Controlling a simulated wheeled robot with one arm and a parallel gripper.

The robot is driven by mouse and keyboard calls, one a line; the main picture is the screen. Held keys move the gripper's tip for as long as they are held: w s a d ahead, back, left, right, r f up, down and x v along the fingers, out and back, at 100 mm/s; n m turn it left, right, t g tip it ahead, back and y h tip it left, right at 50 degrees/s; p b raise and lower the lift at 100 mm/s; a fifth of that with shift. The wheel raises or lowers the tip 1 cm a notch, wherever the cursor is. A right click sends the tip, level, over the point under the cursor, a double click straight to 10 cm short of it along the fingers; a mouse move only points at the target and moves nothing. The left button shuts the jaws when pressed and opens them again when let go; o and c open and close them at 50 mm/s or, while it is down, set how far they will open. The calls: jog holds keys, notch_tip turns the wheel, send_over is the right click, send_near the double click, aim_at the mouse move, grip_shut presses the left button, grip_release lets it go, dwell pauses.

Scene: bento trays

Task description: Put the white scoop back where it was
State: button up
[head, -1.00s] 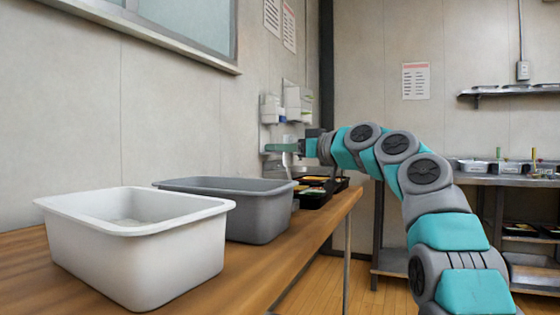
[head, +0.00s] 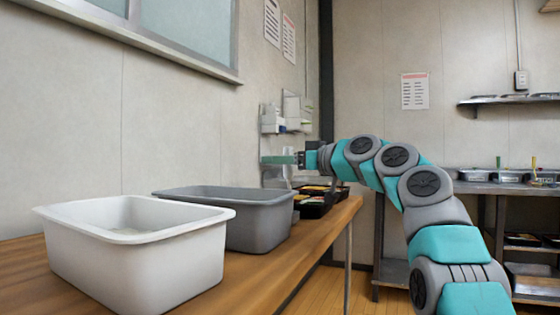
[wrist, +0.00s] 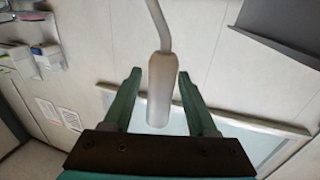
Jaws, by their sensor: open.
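The white scoop shows in the wrist view as a pale, thick handle (wrist: 160,95) with a thin bent shaft running to the top edge. Its bowl is out of the frame. My gripper (wrist: 159,74) is open, with one green finger on each side of the handle and a visible gap on both sides. In the head view my gripper (head: 282,160) is at the far end of the counter, near the wall. A pale shape below it there is too small to identify surely.
A white bin (head: 190,255) and a grey bin (head: 262,222) stand on the wooden counter (head: 265,280). Dark trays with food (head: 318,208) lie beyond them. Wall dispensers (head: 272,120) are close behind my gripper. A shelf unit (head: 480,187) stands at right.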

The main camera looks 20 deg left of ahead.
jog(key=b+v, duration=0.3)
jog(key=v, duration=0.9)
jog(key=shift+b, duration=0.35)
jog(key=shift+r, duration=0.1)
